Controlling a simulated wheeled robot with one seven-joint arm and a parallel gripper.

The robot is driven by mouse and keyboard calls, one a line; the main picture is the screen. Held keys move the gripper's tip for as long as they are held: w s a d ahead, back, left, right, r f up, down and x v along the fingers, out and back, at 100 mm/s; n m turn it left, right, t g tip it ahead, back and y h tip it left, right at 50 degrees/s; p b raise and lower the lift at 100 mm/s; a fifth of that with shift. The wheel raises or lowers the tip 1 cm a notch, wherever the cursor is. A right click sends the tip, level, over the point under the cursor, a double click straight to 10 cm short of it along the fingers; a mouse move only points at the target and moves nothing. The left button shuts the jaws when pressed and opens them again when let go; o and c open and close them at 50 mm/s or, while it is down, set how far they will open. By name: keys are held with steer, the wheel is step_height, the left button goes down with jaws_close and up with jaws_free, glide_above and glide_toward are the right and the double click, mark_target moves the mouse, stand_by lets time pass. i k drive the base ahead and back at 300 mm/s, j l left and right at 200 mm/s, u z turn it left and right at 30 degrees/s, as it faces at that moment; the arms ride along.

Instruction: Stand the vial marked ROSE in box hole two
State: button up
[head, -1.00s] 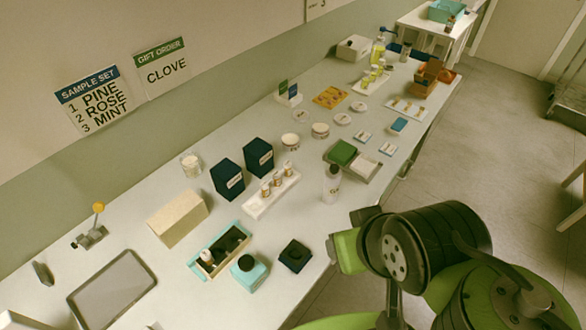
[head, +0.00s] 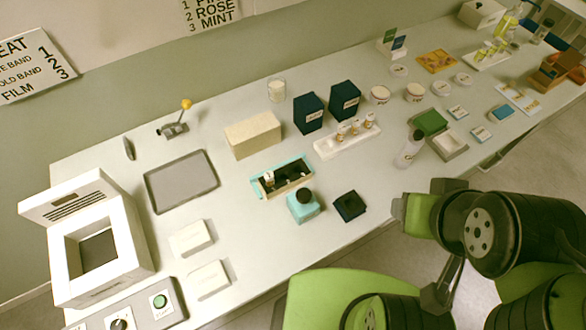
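Several small vials with amber-brown bands (head: 355,127) stand upright in a white rack (head: 330,151) right of the box; their labels are too small to read, so I cannot tell which is ROSE. A teal-edged open box (head: 258,188) with a dark inside lies in the middle of the table. A pale-topped vial (head: 270,178) stands at its left end, and the rest of the inside looks dark and empty. My folded green and black arm fills the lower right, away from both. I cannot make out my gripper's fingers in this view.
A clear bottle (head: 410,149) stands right.

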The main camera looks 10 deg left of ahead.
mark_target(288, 177)
steer(key=l+u, duration=0.25)
steer(key=u, duration=0.2)
steer(key=l+u, duration=0.3)
steer(key=u, duration=0.15)
steer(key=l+u, duration=0.25)
steer(key=u, duration=0.2)
steer(key=l+u, duration=0.3)
steer(key=u, duration=0.15)
steer(key=k+l+u, duration=0.15)
steer(key=u, duration=0.3)
steer(key=k+l+u, duration=0.15)
steer(key=u, duration=0.3)
steer(key=k+l+u, duration=0.15)
steer(key=u, duration=0.3)
steer(key=l+u, duration=0.2)
steer(key=l, duration=0.2)
steer(key=i+l, duration=0.15)
steer(key=l, duration=0.2)
